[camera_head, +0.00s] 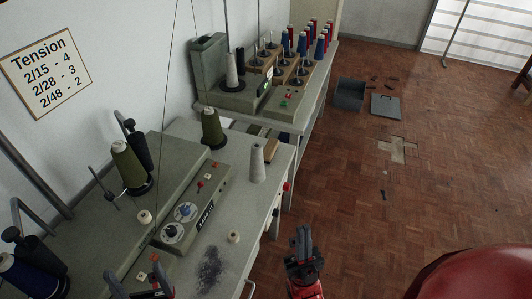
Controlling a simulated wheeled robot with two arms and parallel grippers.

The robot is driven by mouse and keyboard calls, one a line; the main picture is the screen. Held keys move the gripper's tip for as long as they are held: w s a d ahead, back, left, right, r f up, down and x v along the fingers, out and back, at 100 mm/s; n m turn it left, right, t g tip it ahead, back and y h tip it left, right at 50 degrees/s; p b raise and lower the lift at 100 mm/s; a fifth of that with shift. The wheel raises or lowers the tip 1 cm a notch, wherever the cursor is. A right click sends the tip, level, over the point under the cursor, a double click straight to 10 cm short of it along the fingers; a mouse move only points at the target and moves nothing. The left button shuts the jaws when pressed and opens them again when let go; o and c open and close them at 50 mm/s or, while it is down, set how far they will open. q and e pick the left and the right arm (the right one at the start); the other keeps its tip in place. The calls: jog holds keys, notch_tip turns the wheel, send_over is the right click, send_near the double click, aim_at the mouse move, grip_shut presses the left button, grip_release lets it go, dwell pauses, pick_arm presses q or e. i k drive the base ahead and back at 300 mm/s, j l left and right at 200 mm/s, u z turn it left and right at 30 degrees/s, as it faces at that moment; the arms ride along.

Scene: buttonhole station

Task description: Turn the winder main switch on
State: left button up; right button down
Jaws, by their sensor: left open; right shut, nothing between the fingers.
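A grey-green machine (207,198) with two dials, a red-tipped lever and small buttons stands on the near bench. A second grey-green machine (236,99) with spindles and a small lit display stands farther back. Its front panel carries a red and a green button (284,103). I cannot tell which control is the winder main switch. A red knob (286,186) shows on the near bench's side. My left gripper (135,280) is open at the bottom edge, in front of the near machine, partly cut off. My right gripper (302,238) is shut and empty, right of the near bench.
Thread cones stand on the benches, including a white cone (257,163) and an olive cone (213,129). Dark lint (210,267) lies on the near bench. A grey box (348,94) stands on the floor. The wooden floor at right is mostly clear.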

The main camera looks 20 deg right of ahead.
aim_at(287, 186)
jog(key=k+l+z, duration=0.2)
jog(key=l, duration=0.45)
jog(key=i, duration=0.7)
jog(key=k, duration=1.25)
